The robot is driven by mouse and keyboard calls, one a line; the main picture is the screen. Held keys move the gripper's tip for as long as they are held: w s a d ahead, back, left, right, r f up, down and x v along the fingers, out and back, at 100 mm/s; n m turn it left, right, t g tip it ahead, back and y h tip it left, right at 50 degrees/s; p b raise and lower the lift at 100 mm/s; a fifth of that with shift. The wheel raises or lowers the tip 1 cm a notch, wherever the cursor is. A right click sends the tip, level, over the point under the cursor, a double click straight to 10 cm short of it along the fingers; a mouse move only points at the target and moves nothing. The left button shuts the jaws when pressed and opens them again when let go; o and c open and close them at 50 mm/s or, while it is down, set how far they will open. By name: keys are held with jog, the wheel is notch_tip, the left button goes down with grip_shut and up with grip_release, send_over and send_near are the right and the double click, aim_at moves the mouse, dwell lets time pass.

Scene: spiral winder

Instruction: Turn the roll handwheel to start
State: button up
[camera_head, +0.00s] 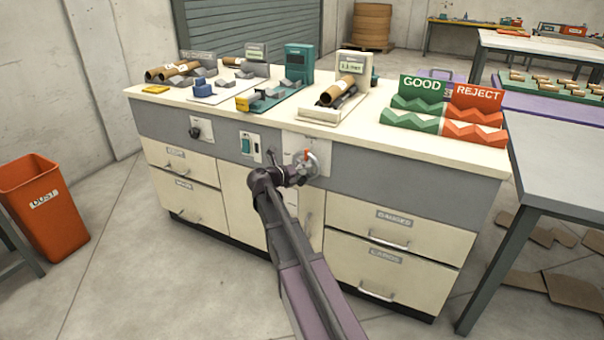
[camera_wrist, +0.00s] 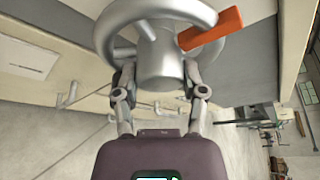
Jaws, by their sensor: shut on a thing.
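The roll handwheel is a grey metal wheel with spokes, a thick hub and an orange pointer at its rim. It fills the top of the wrist view (camera_wrist: 157,58) and is mounted on the bench front in the head view (camera_head: 311,162). My gripper (camera_wrist: 160,88) is shut on the handwheel's hub, with one finger on each side. In the wrist view the orange pointer (camera_wrist: 210,31) points to the upper right. In the head view my gripper (camera_head: 296,170) partly hides the wheel.
The bench (camera_head: 350,148) carries rolls, gauges, a green GOOD rack (camera_head: 415,112) and a red REJECT rack (camera_head: 474,118). A black knob (camera_head: 195,132) and a switch panel (camera_head: 250,146) sit left of the wheel. Drawers lie below. An orange dust bin (camera_head: 45,210) stands left.

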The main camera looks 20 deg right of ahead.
jog(key=shift+s, duration=0.1)
dwell(0.5)
jog(key=o, duration=1.1)
jog(key=shift+o, duration=0.2)
